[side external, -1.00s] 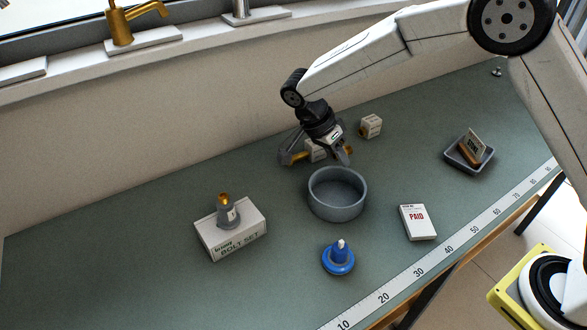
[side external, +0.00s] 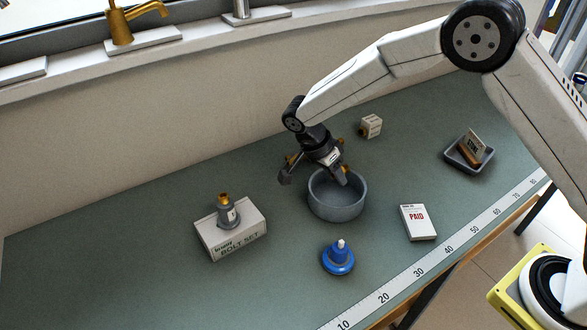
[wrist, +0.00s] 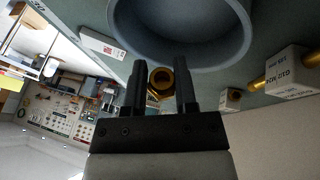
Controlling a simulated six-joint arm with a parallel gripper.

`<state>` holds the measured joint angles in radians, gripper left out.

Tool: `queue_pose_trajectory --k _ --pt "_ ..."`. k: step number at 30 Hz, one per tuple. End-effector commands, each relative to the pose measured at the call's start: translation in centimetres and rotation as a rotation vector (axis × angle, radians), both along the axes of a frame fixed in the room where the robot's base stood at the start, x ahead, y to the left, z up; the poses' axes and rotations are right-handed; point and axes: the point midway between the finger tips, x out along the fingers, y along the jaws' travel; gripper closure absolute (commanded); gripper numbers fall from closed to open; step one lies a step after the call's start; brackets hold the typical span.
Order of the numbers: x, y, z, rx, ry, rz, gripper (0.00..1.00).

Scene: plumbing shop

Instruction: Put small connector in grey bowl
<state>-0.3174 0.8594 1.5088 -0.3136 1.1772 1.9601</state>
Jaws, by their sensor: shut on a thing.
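My gripper (side external: 342,176) is at the back of the grey bowl (side external: 338,207), with its fingertips overlapping the rim in the side view. The small connector, a brass ring-like piece (wrist: 160,82), sits between the two fingers of my gripper (wrist: 160,88) in the wrist view, and they are shut on it. In the side view it is mostly hidden by the fingers. The grey bowl (wrist: 180,58) lies just beyond the fingertips in the wrist view. The bowl looks empty where its inside shows.
A white box with a brass fitting (side external: 371,126) stands behind the bowl. A blue piece (side external: 338,258) and a PAID box (side external: 417,222) stand in front. A bolt set box (side external: 231,230) bears a grey bottle-like piece (side external: 228,211). A grey tray (side external: 458,158) is at right.

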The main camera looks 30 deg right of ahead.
Motion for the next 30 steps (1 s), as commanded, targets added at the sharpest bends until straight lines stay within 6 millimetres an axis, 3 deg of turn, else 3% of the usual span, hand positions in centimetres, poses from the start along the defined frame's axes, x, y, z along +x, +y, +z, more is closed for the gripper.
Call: queue_pose_trajectory --k 15,30 --pt "0.0 0.0 -4.2 0.0 0.0 -0.001 1.0" --pt "0.0 0.0 -5.5 0.001 -0.001 -0.001 1.0"
